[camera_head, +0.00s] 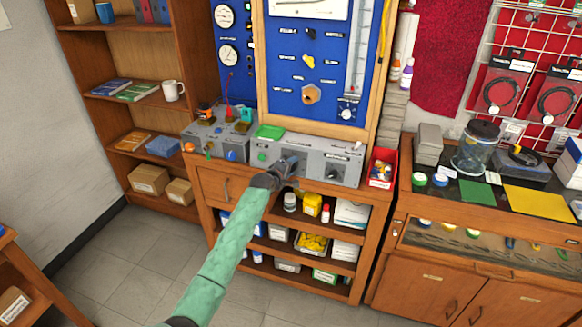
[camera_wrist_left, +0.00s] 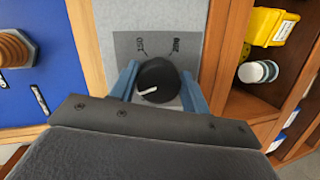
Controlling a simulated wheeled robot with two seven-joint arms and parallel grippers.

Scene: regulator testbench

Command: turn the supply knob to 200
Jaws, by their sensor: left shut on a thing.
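The supply knob (camera_wrist_left: 158,76) is round and black with a white pointer line, and sits on a grey front panel (camera_wrist_left: 100,25). In the wrist view its pointer aims left and slightly down. Two small dark labels stand on a darker plate (camera_wrist_left: 126,45) above the knob there; I cannot read them surely. My left gripper (camera_head: 287,164) reaches the front of the grey bench unit (camera_head: 335,160). In the wrist view its blue fingers (camera_wrist_left: 158,88) lie on both sides of the knob, shut on it. In the head view the gripper hides the knob. My right gripper is not in view.
A red bin (camera_head: 381,168) stands right of the grey unit, and another grey box with small knobs (camera_head: 215,142) stands left. A blue board (camera_head: 310,65) with gauges rises behind. Open shelves with bottles (camera_head: 290,202) lie below. The floor (camera_head: 130,265) in front is clear.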

